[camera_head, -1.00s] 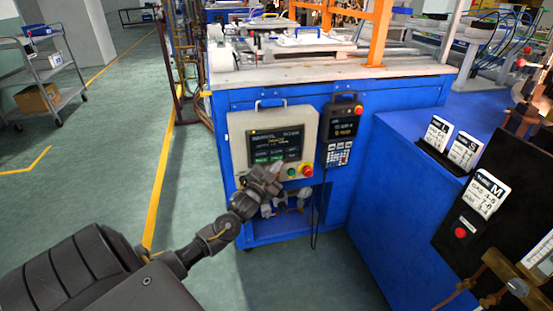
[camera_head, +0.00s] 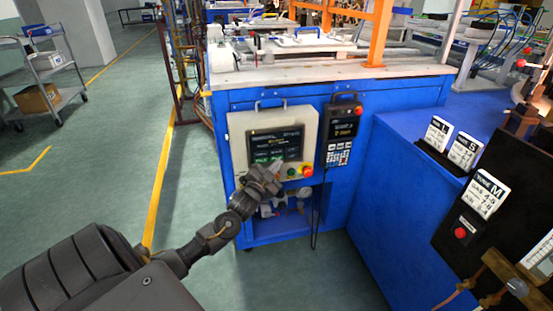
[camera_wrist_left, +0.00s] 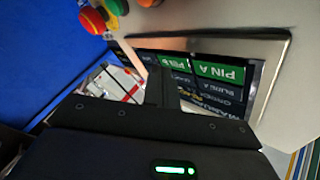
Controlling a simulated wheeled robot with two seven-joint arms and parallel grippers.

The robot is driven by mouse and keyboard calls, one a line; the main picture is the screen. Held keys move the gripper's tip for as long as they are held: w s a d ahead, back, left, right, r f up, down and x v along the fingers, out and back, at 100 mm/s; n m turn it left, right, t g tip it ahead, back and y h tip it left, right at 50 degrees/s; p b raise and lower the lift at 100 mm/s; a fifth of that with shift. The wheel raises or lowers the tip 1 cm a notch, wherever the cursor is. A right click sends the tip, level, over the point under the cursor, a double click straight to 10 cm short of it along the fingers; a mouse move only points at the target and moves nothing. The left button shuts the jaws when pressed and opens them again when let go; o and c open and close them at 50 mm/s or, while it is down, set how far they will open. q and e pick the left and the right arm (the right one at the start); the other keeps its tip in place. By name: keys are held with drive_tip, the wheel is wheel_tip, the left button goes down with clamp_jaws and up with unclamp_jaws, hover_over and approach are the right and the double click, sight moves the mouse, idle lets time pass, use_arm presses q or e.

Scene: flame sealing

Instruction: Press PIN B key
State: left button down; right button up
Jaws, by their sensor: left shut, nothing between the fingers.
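The beige control panel (camera_head: 237,137) is on the front of the blue machine, with a dark screen (camera_head: 275,143) and green keys along its lower part. In the left wrist view the screen is tilted and shows a green PIN A key (camera_wrist_left: 218,71) and, beside it, a green PIN B key (camera_wrist_left: 174,61), partly hidden by my finger. My left gripper (camera_head: 276,171) is shut and empty at the screen's lower edge. Its fingertips (camera_wrist_left: 161,78) overlap the PIN B side in the wrist view; whether they touch the glass I cannot tell. My right gripper is not in view.
A handheld keypad unit (camera_head: 339,135) hangs to the right. A blue cabinet (camera_head: 385,185) with black sign holders stands further right.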

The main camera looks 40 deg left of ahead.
use_arm(q)
drive_tip(key=shift+w+a, duration=0.25)
drive_tip(key=shift+a, duration=0.15)
idle(0.7)
drive_tip(key=shift+d, duration=0.1)
drive_tip(key=shift+s+d+p, duration=0.45)
drive_tip(key=shift+d+p, duration=0.1)
drive_tip(key=shift+p, duration=0.05)
drive_tip(key=s+d+p, duration=0.1)
drive_tip(key=d, duration=0.1)
drive_tip(key=s+d+p, duration=0.1)
drive_tip(key=d+p, duration=0.1)
drive_tip(key=shift+s, duration=0.4)
idle(1.0)
